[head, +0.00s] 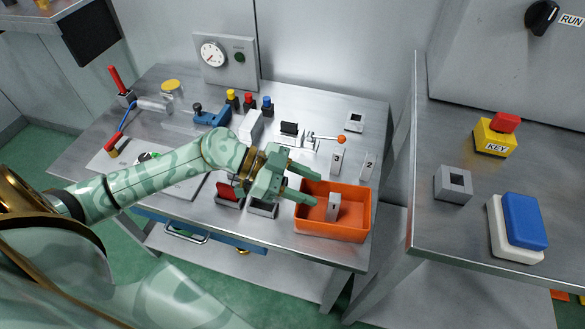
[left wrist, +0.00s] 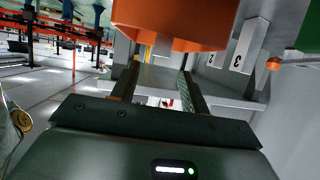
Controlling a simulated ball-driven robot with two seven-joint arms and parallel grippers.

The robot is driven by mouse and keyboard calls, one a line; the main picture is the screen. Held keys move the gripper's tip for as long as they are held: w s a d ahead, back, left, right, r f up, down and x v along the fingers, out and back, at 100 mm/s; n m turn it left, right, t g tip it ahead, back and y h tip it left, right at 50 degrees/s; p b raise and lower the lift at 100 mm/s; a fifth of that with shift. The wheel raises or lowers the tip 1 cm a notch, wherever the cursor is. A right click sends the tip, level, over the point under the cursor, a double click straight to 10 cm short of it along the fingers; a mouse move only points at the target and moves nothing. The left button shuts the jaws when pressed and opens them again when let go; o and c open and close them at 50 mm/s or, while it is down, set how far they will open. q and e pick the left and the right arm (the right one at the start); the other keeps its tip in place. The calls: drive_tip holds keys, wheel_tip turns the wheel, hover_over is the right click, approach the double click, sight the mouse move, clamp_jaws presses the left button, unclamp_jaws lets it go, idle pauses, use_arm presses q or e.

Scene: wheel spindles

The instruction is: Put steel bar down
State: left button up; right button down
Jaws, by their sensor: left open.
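A grey steel bar (head: 333,206) stands tilted inside the orange bin (head: 345,233), near its middle; a mark on it is too small to read. Two more light grey bars stand on the table behind the bin, one marked 3 (head: 336,162) and one marked 2 (head: 368,166). The bar marked 3 also shows in the left wrist view (left wrist: 247,45), beside the orange bin (left wrist: 170,25). My left gripper (head: 307,186) is open and empty at the bin's back left corner, its fingers pointing toward the bin. My right gripper is not in view.
A lever with an orange knob (head: 341,140) is behind the bars. A grey square-holed block (head: 355,122) is at the back. Coloured-topped pieces (head: 249,101) and a red-topped part (head: 229,193) lie left. A separate bench (head: 450,235) stands right, across a gap.

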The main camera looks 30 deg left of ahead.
use_arm(q)
drive_tip(key=shift+v, duration=1.65)
